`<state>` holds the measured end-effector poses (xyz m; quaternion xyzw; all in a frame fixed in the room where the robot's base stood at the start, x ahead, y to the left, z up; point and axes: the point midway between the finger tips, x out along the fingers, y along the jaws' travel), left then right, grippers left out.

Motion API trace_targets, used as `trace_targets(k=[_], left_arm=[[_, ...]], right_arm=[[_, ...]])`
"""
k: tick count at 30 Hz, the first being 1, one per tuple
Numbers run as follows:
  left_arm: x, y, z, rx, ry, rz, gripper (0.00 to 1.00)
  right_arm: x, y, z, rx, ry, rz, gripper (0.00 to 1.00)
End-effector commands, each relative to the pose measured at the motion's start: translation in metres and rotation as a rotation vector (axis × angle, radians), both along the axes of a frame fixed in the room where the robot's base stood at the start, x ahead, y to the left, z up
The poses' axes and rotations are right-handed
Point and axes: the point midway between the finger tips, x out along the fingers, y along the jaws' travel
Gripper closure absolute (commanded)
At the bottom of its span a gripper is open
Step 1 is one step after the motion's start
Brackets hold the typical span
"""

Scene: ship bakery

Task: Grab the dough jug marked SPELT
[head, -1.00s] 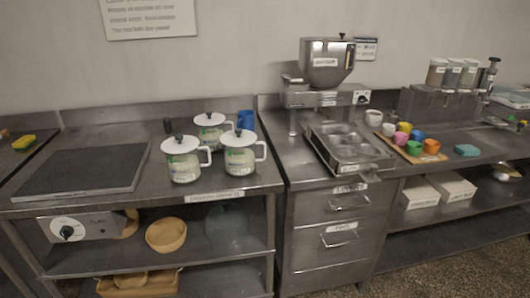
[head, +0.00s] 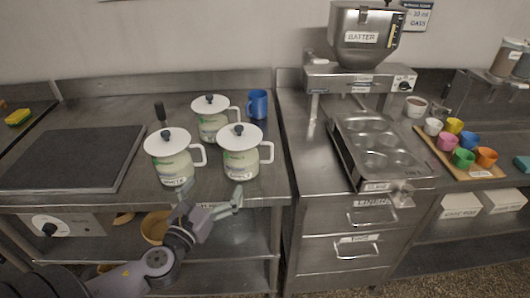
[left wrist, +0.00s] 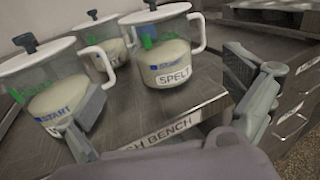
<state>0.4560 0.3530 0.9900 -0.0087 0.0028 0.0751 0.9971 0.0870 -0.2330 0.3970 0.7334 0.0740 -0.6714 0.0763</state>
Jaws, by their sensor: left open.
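Three clear jugs with white lids and dark knobs stand on the steel bench. The SPELT jug (head: 240,163) is the front right one, its handle to the right. In the left wrist view the SPELT jug (left wrist: 168,62) shows its label clearly, with pale dough inside. Another jug (head: 172,165) stands at front left, its label hard to read, and a third jug (head: 211,125) stands behind. My left gripper (head: 211,203) is open and empty at the bench's front edge, in front of and below the SPELT jug. In the left wrist view its fingers (left wrist: 170,108) are spread wide. My right gripper is not in view.
A blue cup (head: 257,104) stands behind the SPELT jug. A dark hot plate (head: 75,160) lies to the left. A batter dispenser (head: 362,40) and a muffin tin (head: 380,150) are on the right counter. The bench right of the jug is bare.

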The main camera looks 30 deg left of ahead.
Motion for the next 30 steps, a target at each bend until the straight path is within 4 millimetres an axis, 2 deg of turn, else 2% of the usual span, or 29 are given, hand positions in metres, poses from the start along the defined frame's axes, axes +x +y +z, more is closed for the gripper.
trace_targets(k=[5,21,30], left_arm=[[0.020,0.002,0.006,0.008,-0.008,-0.001,0.00],[0.106,0.015,0.004,0.003,-0.006,-0.001,0.00],[0.126,0.018,0.004,0.003,-0.004,-0.001,0.00]], right_arm=[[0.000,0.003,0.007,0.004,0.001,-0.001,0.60],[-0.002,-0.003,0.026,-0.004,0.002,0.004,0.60],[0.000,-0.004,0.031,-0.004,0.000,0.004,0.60]])
